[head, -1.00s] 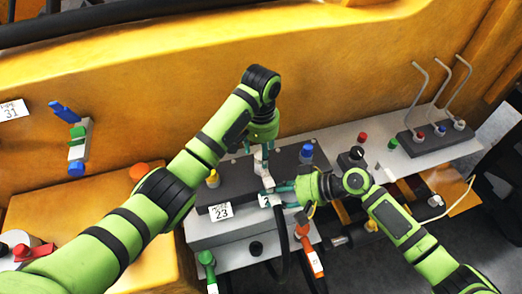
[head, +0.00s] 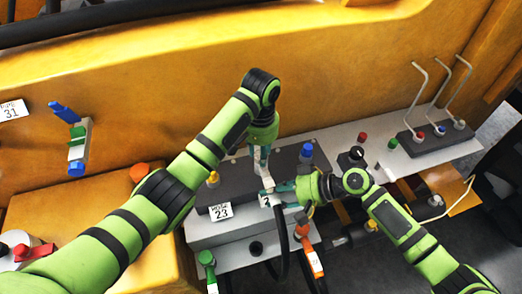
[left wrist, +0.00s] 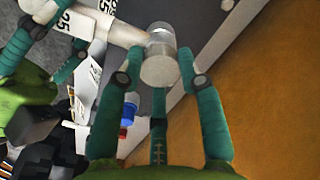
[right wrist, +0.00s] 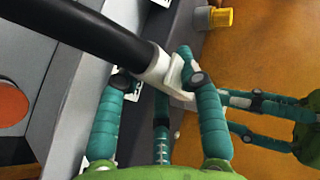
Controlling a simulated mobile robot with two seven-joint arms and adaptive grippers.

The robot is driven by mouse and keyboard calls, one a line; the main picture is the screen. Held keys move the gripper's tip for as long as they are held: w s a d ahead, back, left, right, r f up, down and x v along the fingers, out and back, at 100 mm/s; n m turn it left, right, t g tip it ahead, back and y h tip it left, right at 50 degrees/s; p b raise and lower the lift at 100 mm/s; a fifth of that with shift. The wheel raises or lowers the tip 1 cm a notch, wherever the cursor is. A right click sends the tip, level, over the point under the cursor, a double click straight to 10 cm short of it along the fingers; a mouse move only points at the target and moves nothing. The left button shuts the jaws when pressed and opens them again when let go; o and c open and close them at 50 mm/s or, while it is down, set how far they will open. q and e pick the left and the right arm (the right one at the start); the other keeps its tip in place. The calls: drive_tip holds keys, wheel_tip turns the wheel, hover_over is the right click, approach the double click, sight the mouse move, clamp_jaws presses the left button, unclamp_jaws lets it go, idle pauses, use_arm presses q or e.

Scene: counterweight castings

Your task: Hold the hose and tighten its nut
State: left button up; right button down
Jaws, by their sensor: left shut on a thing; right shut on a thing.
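The black hose (head: 282,250) hangs in front of the dark block. In the right wrist view the hose (right wrist: 105,32) ends in a pale collar (right wrist: 160,66). My right gripper (head: 273,193) is shut on the hose end at this collar. A pale metal nut (head: 262,178) stands just above it. In the left wrist view the nut (left wrist: 160,60) is a short round cylinder between my left fingers, joined to a white fitting (left wrist: 118,32). My left gripper (head: 262,166) is shut on the nut from above. The fingers partly hide the joint.
A dark block (head: 228,198) with a tag marked 23 bears a yellow cap (head: 213,179) and a blue cap (head: 306,153). An orange-handled (head: 315,260) and a green-handled (head: 207,258) part hang in front. A yellow wall (head: 330,90) rises close behind.

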use_arm(q)
drive_tip(key=m, duration=1.1)
drive_tip(key=shift+m, duration=0.4)
drive_tip(key=m, duration=1)
drive_tip(key=shift+m, duration=0.3)
drive_tip(key=shift+s, duration=0.1)
drive_tip(key=o, duration=1.2)
drive_tip(key=shift+c, duration=0.2)
